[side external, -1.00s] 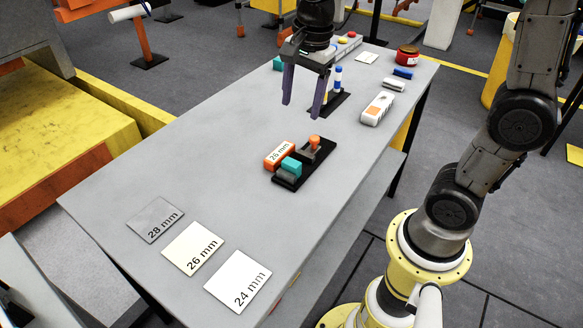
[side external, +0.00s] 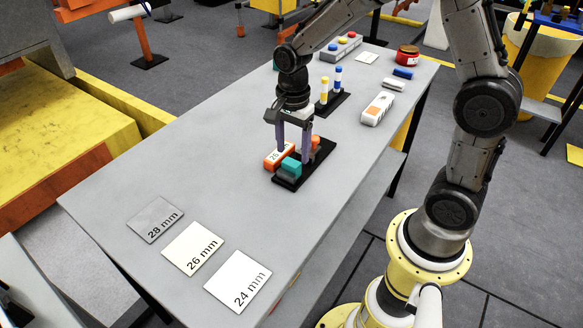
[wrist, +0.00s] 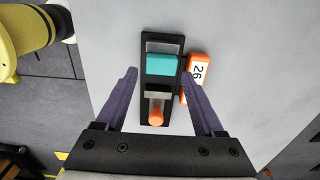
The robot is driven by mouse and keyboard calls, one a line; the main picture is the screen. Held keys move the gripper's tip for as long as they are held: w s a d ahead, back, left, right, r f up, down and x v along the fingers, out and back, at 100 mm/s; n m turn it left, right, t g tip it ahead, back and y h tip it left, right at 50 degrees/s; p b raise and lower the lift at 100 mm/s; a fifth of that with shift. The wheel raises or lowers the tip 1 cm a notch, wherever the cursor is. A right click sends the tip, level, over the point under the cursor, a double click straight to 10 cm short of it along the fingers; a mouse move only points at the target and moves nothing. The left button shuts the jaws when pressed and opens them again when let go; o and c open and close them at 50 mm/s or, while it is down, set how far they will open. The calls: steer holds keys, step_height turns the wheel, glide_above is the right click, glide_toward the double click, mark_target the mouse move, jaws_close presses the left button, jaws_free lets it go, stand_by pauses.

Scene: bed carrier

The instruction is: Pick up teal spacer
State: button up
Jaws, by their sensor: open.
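The teal spacer (side external: 291,166) is a small block on a grey part of a black fixture (side external: 288,184) on the grey table. In the wrist view the teal spacer (wrist: 163,64) lies ahead of the fingertips, roughly centred between them. My gripper (side external: 293,155) is open and empty, pointing down over the fixture, with the spacer slightly in front of its fingers. In the wrist view my gripper (wrist: 161,75) has its two purple fingers spread on either side of the fixture. I cannot tell the exact height of the fingertips.
An orange-and-white block marked 26 mm (side external: 274,159) lies close beside the fixture. An orange-knobbed clamp (wrist: 156,115) sits on the fixture. Cards marked 28 mm (side external: 155,220), 26 mm (side external: 193,248) and 24 mm (side external: 238,281) lie at the near end. Yellow and blue pegs (side external: 331,88) stand behind.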

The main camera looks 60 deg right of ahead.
mark_target(291, 162)
step_height(291, 162, down, 5)
steer(key=shift+w+a+r, duration=0.1)
jaws_close()
stand_by(0.4)
steer(key=shift+r, duration=0.1)
